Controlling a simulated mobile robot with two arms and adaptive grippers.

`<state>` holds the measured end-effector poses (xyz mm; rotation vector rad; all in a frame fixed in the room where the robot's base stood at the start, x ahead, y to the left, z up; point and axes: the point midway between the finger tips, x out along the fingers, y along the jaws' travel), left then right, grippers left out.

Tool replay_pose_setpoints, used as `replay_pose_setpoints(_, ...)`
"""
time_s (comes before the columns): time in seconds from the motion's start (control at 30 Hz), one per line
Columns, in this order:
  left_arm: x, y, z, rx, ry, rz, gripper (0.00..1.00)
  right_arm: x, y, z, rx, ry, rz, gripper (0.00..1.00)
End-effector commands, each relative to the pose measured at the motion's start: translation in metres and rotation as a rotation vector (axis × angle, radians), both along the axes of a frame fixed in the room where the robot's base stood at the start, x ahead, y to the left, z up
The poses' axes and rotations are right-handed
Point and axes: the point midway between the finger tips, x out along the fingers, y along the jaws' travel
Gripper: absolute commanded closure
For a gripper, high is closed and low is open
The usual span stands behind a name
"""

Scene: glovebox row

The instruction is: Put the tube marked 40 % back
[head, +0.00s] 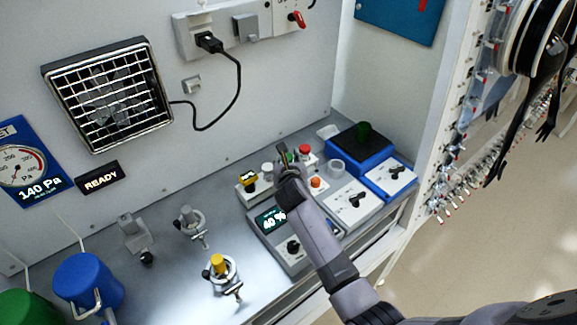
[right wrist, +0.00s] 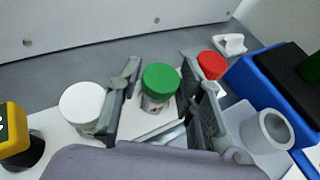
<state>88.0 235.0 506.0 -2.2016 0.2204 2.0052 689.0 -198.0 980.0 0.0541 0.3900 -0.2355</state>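My right gripper (head: 283,162) reaches down over a row of capped tubes at the back of the bench. In the right wrist view its two fingers (right wrist: 164,100) stand apart on either side of a green-capped tube (right wrist: 160,85). Gaps show between fingers and cap. A white-capped tube (right wrist: 82,105) is outside the left finger, and a red cap (right wrist: 211,65) is behind the right finger. A display reading 40 % (head: 272,221) is on a grey unit partly hidden by my arm. I cannot read a 40 % mark on any tube. My left gripper is not in view.
A yellow-topped item (head: 218,263) stands in a ring holder at the front; another holder (head: 192,220) is behind it. A hollow grey cylinder (right wrist: 267,128) and a blue unit (head: 358,148) are right of the gripper. The bench's left middle has free room.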

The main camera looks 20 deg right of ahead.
Motion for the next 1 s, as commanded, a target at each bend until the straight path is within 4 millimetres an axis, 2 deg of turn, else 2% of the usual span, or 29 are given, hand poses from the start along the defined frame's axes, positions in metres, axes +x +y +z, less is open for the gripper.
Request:
replay_pose_setpoints(0.4,-0.001,0.000,-0.002,0.000,0.001,0.000,0.57,-0.069,0.017,0.027,0.000,0.000,0.001,0.65)
replay_pose_setpoints(0.6,-0.001,0.000,-0.004,0.000,0.001,0.000,0.57,-0.095,0.023,0.039,0.000,0.001,0.000,0.65)
replay_pose_setpoints(0.77,-0.001,0.000,-0.004,0.000,0.002,0.000,0.57,-0.103,0.025,0.043,0.001,0.002,0.000,0.65)
replay_pose_setpoints(1.0,-0.001,0.000,-0.004,0.000,0.002,0.000,0.57,-0.104,0.025,0.043,0.000,0.002,0.000,0.65)
